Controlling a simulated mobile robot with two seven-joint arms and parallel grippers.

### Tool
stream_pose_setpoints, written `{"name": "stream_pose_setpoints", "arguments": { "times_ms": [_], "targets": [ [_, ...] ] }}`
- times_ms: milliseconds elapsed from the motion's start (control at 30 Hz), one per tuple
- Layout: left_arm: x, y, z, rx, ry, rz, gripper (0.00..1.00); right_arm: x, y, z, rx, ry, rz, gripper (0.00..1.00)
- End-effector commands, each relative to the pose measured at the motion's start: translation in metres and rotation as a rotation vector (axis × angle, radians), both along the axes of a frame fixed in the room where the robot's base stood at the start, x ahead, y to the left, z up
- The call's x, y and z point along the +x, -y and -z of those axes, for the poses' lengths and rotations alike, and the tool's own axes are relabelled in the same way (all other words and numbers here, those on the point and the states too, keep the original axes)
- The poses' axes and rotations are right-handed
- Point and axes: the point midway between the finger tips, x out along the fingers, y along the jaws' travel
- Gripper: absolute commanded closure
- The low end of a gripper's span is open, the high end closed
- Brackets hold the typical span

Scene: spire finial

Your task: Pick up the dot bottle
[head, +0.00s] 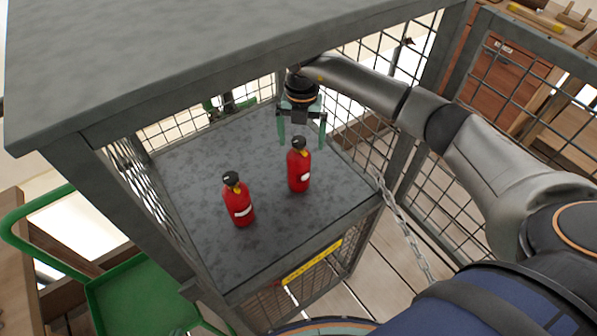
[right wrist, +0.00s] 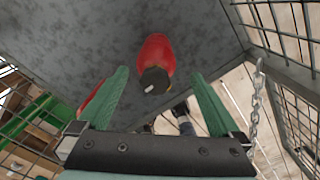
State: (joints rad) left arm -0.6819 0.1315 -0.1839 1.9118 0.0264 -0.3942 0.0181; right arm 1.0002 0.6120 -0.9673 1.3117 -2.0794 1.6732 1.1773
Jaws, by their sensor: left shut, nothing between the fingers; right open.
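The dot bottle (head: 298,172) is red with a black cap and a round white mark. It stands upright on the grey speckled shelf (head: 190,165) of a mesh cage. The other red bottle (head: 238,205), with a white stripe, stands to its left. My right gripper (head: 302,140) is open and empty, pointing down just behind and above the dot bottle. In the right wrist view, the dot bottle (right wrist: 157,58) shows beyond and between the open fingers, apart from both. The other bottle (right wrist: 92,103) is mostly hidden by the left finger. I cannot make out my left gripper.
A grey cage roof (head: 200,50) hangs over the shelf, with posts and mesh walls around it. A chain (head: 405,225) hangs at the front right corner. A yellow label (head: 312,262) is on the front edge. A green trolley (head: 130,300) stands at lower left. Shelf space left of the bottles is clear.

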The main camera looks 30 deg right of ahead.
Motion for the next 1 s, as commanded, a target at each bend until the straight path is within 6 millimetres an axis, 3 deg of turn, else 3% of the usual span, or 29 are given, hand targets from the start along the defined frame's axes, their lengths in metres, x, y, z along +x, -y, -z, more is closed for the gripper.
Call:
{"name": "stream_pose_setpoints", "arguments": {
  "times_ms": [267, 533, 833, 1000],
  "targets": [
    [0.000, 0.000, 0.016, 0.000, 0.001, 0.000, 1.00, 0.000, -0.002, 0.020, 0.001, 0.000, 0.000, 0.00],
    [0.001, 0.000, 0.045, -0.001, 0.004, 0.000, 1.00, 0.001, -0.006, 0.055, 0.001, 0.001, 0.002, 0.00],
    [0.002, 0.000, 0.046, -0.001, 0.006, 0.000, 1.00, 0.001, -0.006, 0.057, 0.001, 0.001, 0.001, 0.00],
    [0.002, 0.000, 0.046, -0.001, 0.006, 0.000, 1.00, 0.001, -0.006, 0.057, 0.001, 0.001, 0.001, 0.17]
  ]
}}
